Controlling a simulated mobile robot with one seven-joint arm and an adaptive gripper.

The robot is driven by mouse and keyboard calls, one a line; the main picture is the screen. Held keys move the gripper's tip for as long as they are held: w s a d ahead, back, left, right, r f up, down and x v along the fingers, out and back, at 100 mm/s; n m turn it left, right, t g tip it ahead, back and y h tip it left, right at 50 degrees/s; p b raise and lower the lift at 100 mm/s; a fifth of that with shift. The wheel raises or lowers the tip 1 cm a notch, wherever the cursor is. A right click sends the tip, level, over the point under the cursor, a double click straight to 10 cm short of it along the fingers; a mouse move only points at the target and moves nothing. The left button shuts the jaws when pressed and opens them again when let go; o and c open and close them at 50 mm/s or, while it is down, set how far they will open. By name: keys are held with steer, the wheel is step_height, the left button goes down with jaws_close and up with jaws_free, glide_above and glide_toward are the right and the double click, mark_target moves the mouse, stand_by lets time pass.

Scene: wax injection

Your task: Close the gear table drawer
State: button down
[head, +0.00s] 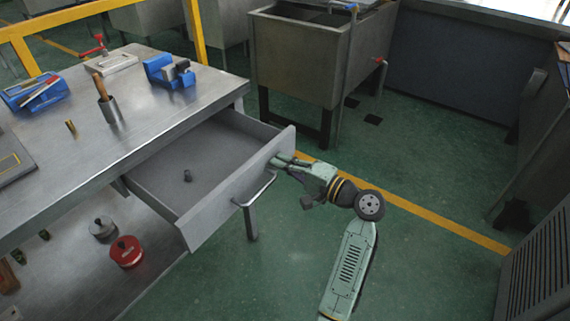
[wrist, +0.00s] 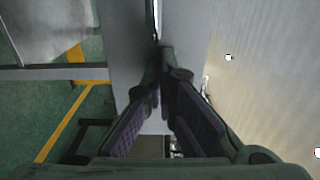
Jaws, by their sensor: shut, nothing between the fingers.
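The gear table (head: 150,125) stands at the left in the head view, with a grey metal top. A bar handle (head: 262,190) is on the drawer front. My gripper (head: 283,160) is shut and empty at the far part of the drawer front, beyond the handle. In the wrist view the closed fingers (wrist: 162,62) point at a grey panel edge. I cannot tell whether the fingertips touch the drawer.
A blue vise (head: 168,72), a blue box (head: 35,92) and a cup with a brush (head: 109,108) stand on the tabletop. Red and grey weights (head: 126,252) sit on the lower shelf. A large metal tub (head: 310,55) stands behind.

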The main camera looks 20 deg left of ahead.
mark_target(217, 141)
steer(key=b+x, duration=0.1)
steer(key=x, duration=2.1)
steer(key=shift+w+a+f, duration=0.1)
steer(key=shift+a+f, duration=0.05)
steer(key=shift+a, duration=0.2)
steer(key=shift+w+a, duration=0.15)
steer(key=shift+a, duration=0.3)
steer(key=shift+r, duration=0.2)
steer(key=shift+d+f, duration=0.1)
